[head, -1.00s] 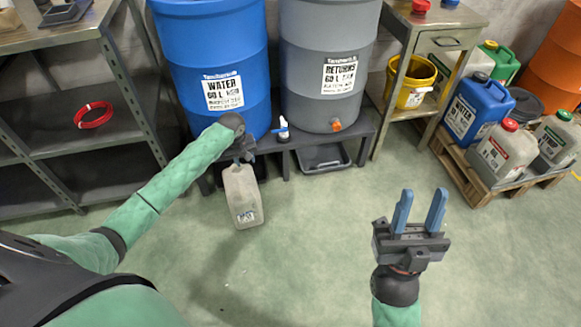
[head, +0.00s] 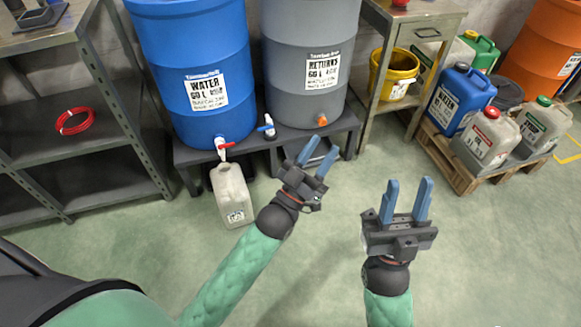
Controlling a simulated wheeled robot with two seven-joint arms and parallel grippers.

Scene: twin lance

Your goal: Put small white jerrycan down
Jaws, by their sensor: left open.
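The small white jerrycan (head: 232,196) stands upright on the floor in front of the low dark stand, below the blue water drum's red-handled tap (head: 224,146). Its label faces me. My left gripper (head: 318,159) is to the right of the jerrycan, apart from it, with its blue fingers spread and nothing between them. My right gripper (head: 408,202) is further right over the open floor, its two fingers spread and empty.
The blue water drum (head: 195,60) and grey returns drum (head: 308,40) stand on the low stand (head: 187,157). A grey shelf (head: 90,150) is at left. Several jerrycans, one of them blue (head: 460,100), are on a pallet (head: 440,165) at right. The floor in front is clear.

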